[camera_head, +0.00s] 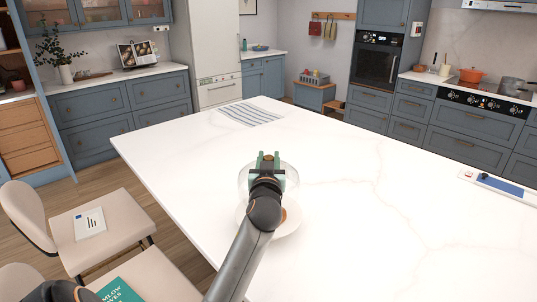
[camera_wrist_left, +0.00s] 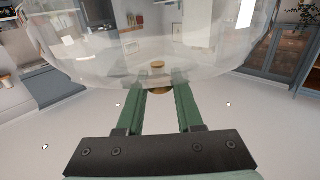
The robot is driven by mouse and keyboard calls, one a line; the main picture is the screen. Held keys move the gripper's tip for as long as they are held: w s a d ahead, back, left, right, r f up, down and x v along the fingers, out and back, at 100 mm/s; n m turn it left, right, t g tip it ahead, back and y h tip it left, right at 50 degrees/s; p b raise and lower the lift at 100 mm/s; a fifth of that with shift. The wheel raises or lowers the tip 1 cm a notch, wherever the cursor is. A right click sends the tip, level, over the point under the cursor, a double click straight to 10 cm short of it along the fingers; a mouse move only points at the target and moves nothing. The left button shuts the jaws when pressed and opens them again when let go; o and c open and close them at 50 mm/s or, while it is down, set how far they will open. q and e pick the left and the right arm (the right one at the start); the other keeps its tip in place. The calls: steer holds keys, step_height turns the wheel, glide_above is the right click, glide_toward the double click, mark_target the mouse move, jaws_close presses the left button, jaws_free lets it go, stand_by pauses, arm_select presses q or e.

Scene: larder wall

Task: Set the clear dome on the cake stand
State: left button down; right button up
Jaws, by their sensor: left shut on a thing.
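The clear dome (camera_head: 246,178) is in the middle of the head view, mostly behind my left gripper (camera_head: 268,160). Its glass also fills the top of the left wrist view (camera_wrist_left: 100,50). My left gripper's green fingers (camera_wrist_left: 160,90) are shut on the dome's small brownish knob (camera_wrist_left: 161,91). The white cake stand (camera_head: 291,229) is on the island, partly hidden by my left arm; something brown shows at its middle. The dome overlaps the stand's far side in the picture. I cannot tell whether they touch. My right gripper is not in view.
The white island top (camera_head: 370,200) is largely clear around the stand. A striped cloth (camera_head: 250,113) lies at its far end and a blue item (camera_head: 500,186) at the right. Beige chairs (camera_head: 95,235) stand along the left edge, one holding a teal book (camera_head: 117,292).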

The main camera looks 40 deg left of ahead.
arm_select(q)
step_height(320, 180, down, 7)
steer(key=b, duration=0.5)
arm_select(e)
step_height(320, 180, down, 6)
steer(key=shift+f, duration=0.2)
arm_select(q)
steer(key=shift+c, duration=2.4)
jaws_free()
steer(key=shift+f, duration=0.1)
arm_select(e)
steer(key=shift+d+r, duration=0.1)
